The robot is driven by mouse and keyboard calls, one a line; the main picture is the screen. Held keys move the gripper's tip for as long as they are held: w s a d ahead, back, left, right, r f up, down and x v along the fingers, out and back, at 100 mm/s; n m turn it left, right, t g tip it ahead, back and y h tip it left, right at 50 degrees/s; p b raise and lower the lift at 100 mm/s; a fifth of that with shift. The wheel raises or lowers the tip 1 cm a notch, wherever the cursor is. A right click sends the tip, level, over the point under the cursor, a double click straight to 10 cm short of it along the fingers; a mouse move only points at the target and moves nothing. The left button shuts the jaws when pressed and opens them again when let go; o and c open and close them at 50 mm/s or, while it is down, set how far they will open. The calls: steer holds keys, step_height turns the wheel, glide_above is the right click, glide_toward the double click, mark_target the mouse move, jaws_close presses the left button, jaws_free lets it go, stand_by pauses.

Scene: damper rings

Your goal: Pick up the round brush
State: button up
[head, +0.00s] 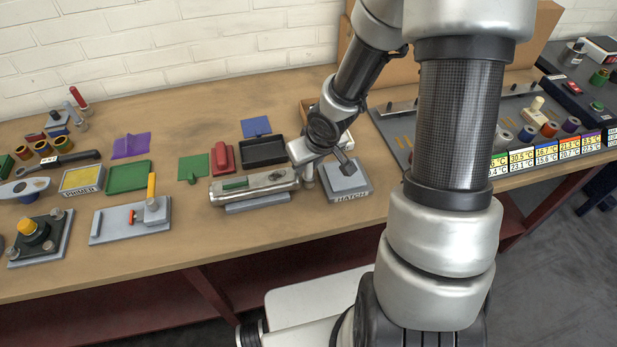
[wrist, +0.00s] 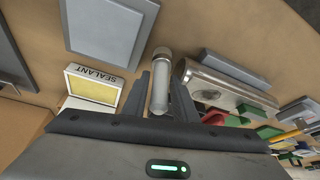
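My gripper (wrist: 160,88) is open in the wrist view, its two dark fingers on either side of a pale grey upright cylinder (wrist: 160,75) with a duller rounded end. A narrow gap seems to remain on each side of it. In the head view this cylinder (head: 308,174) stands on the bench between a silver tube (head: 253,187) and the grey HATCH plate (head: 344,181), with my gripper (head: 322,160) over it. No bristles show, so I cannot tell for sure whether it is the round brush.
A SEALANT box (wrist: 95,86) stands close to the left finger in the wrist view. The silver tube (wrist: 225,85) lies close on the right. Bare bench lies in front.

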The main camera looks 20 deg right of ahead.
steer(key=shift+w+a+f, duration=0.1)
steer(key=shift+w+f, duration=0.15)
steer(key=shift+f, duration=0.45)
jaws_close()
step_height(320, 180, up, 10)
steer(key=p, duration=0.6)
